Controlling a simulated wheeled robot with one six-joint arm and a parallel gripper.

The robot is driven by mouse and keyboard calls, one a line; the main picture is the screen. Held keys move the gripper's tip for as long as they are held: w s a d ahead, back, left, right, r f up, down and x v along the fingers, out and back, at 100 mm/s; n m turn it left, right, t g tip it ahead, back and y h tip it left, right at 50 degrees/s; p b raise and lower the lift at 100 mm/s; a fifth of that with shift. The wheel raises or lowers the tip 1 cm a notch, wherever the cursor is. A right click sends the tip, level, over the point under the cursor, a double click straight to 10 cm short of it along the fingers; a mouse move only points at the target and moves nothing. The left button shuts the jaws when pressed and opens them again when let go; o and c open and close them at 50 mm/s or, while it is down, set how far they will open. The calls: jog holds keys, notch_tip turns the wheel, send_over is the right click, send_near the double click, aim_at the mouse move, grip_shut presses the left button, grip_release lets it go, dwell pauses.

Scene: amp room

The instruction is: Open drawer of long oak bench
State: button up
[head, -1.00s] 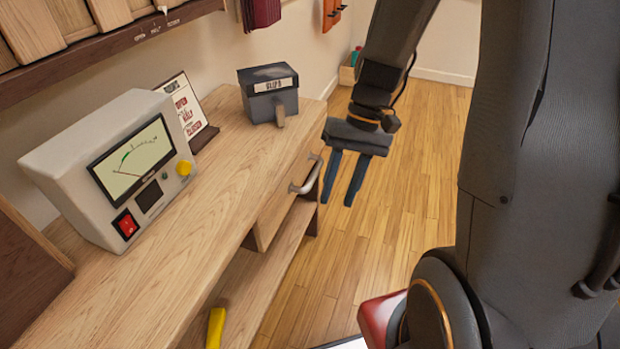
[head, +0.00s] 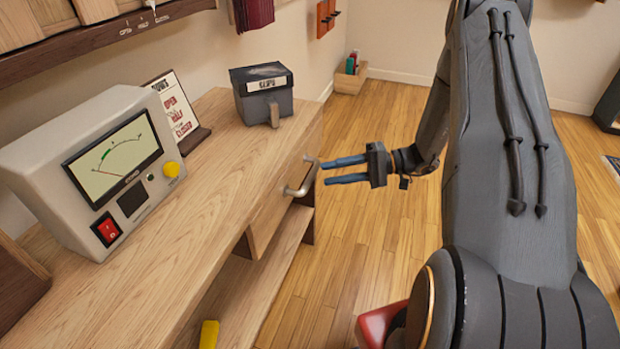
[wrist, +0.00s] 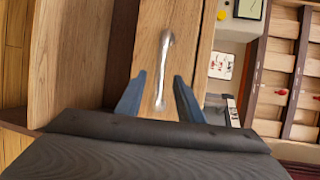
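The long oak bench (head: 190,225) runs along the wall on the left in the head view. Its drawer (head: 268,215) sits under the top at the far end and looks shut. The drawer has a silver bar handle (head: 302,178). My gripper (head: 324,171) is open, with its blue fingers pointing left at the handle, close to it. In the wrist view the handle (wrist: 163,70) runs lengthwise, ahead of and between my open fingers (wrist: 158,78). I see no finger closed on it.
On the bench stand a meter box (head: 95,170), a sign card (head: 178,108) and a grey box (head: 262,92). A yellow object (head: 209,334) shows at the lower shelf. A red object (head: 380,322) is by my base.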

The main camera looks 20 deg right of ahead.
aim_at(314, 176)
jog(key=x, duration=0.7)
jog(key=shift+s+p, duration=0.1)
jog(key=shift+p, duration=0.25)
jog(key=shift+c, duration=0.4)
grip_shut()
